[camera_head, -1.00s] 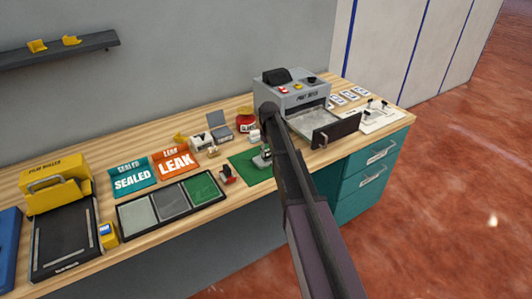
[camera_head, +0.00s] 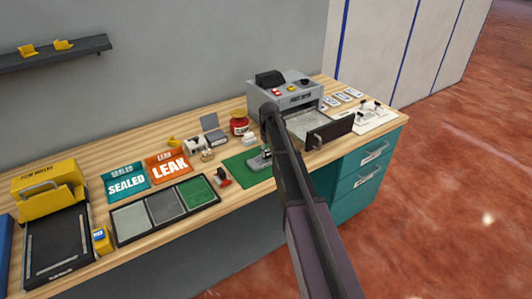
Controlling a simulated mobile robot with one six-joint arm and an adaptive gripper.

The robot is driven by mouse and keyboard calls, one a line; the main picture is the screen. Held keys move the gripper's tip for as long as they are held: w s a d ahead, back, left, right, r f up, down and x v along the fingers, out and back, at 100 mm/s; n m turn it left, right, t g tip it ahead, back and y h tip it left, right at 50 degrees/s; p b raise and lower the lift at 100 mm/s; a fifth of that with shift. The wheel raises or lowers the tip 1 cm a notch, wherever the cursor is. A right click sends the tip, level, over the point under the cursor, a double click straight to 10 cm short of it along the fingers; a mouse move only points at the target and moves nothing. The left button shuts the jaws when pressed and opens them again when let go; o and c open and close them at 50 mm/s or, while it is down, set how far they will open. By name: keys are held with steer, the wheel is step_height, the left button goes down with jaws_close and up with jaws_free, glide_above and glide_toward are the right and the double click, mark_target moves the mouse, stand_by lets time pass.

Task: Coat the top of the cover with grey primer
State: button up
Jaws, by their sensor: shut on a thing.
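My arm reaches from the bottom of the view to the green mat (camera_head: 237,166). My gripper (camera_head: 266,150) is low over the mat's right part, mostly hidden by my arm. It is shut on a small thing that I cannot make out. A small grey piece (camera_head: 256,162) shows on the mat beside it; I cannot tell whether this is the cover. A black tray (camera_head: 117,243) left of the mat has light grey, dark grey and green panels. A small red and dark tool (camera_head: 222,178) stands between tray and mat.
A grey dryer machine (camera_head: 262,97) with a dark flap (camera_head: 330,133) stands behind and right of my arm. A red jar (camera_head: 239,122) and small items stand behind the mat. Drawers (camera_head: 365,185) are right.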

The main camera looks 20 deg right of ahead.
mark_target(262, 161)
steer(key=shift+w+d, duration=0.1)
steer(key=shift+d, duration=0.05)
steer(key=shift+w+d, duration=0.25)
steer(key=shift+d, duration=0.45)
steer(key=shift+w+d, duration=0.25)
steer(key=shift+d, duration=0.4)
steer(key=shift+f, duration=0.1)
steer(key=shift+s+a, duration=0.1)
steer(key=shift+a, duration=0.05)
steer(key=shift+s+a, duration=0.25)
steer(key=shift+a, duration=0.45)
steer(key=shift+s+a, duration=0.2)
steer(key=shift+a, duration=0.45)
steer(key=shift+s+a, duration=0.3)
steer(key=shift+a, duration=0.45)
steer(key=shift+s+a, duration=0.25)
steer(key=shift+a, duration=0.45)
steer(key=shift+a, duration=0.15)
